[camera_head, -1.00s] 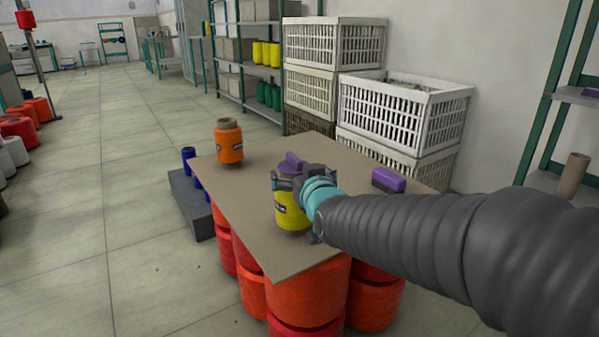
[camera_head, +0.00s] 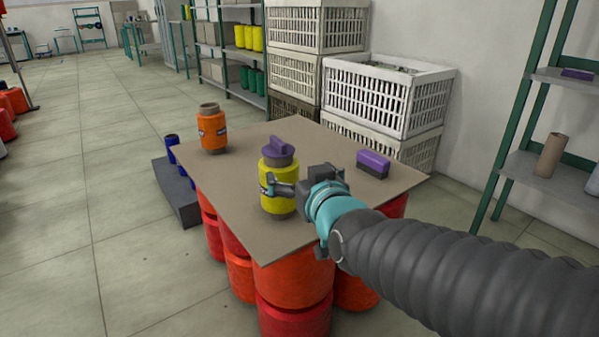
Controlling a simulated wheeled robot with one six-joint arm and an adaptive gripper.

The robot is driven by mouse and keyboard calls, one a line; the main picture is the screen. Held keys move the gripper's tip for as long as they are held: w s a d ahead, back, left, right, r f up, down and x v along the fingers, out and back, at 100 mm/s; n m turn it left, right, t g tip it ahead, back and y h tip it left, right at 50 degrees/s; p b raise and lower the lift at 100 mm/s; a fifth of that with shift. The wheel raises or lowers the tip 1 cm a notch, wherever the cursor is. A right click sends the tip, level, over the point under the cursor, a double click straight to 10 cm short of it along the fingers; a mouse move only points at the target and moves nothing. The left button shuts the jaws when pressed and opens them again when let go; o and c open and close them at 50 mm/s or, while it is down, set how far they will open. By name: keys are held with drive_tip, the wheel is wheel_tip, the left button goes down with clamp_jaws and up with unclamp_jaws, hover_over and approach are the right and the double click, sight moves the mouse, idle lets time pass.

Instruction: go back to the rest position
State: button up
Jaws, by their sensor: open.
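My gripper (camera_head: 272,187) is open beside the yellow bobbin (camera_head: 279,202), on its right side, with its fingers at about the bobbin's upper half. I cannot tell whether a finger still touches the bobbin. The yellow bobbin stands upright on the brown board (camera_head: 335,192), and a purple piece with a raised grip (camera_head: 279,151) sits on its top. My arm runs from the gripper to the lower right.
An orange bobbin (camera_head: 212,130) stands at the board's back left corner. A purple-topped brush or block (camera_head: 373,164) lies on the board at the right. White crates (camera_head: 385,105) are stacked behind. A green shelf (camera_head: 520,110) stands at the right.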

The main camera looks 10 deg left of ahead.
drive_tip(key=s+d+f+g+h+p, duration=0.1)
drive_tip(key=s+d+f+g+h, duration=0.15)
drive_tip(key=f, duration=0.25)
drive_tip(key=s+d+f+g+h, duration=0.1)
drive_tip(key=s+d+f+g, duration=0.25)
drive_tip(key=f, duration=0.25)
drive_tip(key=s+d+r+m+g+h+p, duration=0.1)
drive_tip(key=s+d+r+m+h+p, duration=0.1)
drive_tip(key=d, duration=0.9)
drive_tip(key=s+d+r+m+g+h+p, duration=0.1)
drive_tip(key=s+d+r+m+h+p, duration=0.2)
drive_tip(key=s+d+r+p, duration=0.3)
drive_tip(key=s+d+m+p, duration=0.1)
drive_tip(key=s+d, duration=0.2)
drive_tip(key=d, duration=0.2)
drive_tip(key=shift+s+r+p, duration=0.15)
drive_tip(key=shift+s+p, duration=0.15)
drive_tip(key=shift+p, duration=0.05)
